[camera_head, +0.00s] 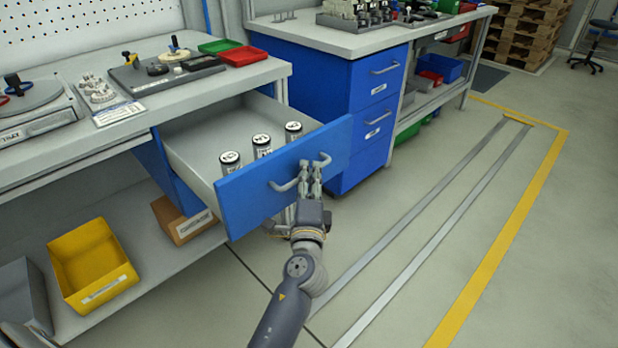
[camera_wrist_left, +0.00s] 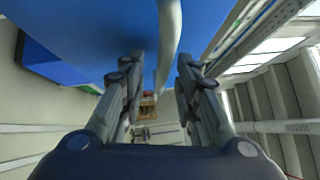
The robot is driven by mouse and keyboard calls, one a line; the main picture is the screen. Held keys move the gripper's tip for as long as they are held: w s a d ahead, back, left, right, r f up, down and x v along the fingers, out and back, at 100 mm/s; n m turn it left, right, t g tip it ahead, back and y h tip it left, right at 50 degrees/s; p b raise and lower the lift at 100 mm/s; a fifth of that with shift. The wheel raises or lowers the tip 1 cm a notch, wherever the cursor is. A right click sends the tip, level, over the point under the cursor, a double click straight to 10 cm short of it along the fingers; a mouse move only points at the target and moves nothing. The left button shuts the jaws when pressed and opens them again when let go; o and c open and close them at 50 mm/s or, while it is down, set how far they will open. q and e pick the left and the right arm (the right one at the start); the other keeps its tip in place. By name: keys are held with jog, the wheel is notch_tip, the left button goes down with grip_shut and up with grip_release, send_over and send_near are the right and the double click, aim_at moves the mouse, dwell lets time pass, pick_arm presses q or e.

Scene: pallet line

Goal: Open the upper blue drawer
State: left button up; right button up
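The upper blue drawer (camera_head: 245,204) under the near bench is pulled well out, with its grey inside showing. Three labelled cans (camera_head: 262,145) stand in it. Its grey bar handle (camera_head: 287,186) runs across the blue front and also shows in the left wrist view (camera_wrist_left: 170,40). My left gripper (camera_head: 310,168) is at the right part of this handle. In the left wrist view its two fingers (camera_wrist_left: 160,62) stand apart, with the bar between them and a gap beside it. My right gripper is not in view.
A second blue drawer cabinet (camera_head: 335,88) stands just behind the open drawer. The floor at right is clear, with metal rails and a yellow line (camera_head: 500,240).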

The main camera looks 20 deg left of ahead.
pick_arm(q)
jog(key=v, duration=1.2)
jog(key=shift+f, duration=0.1)
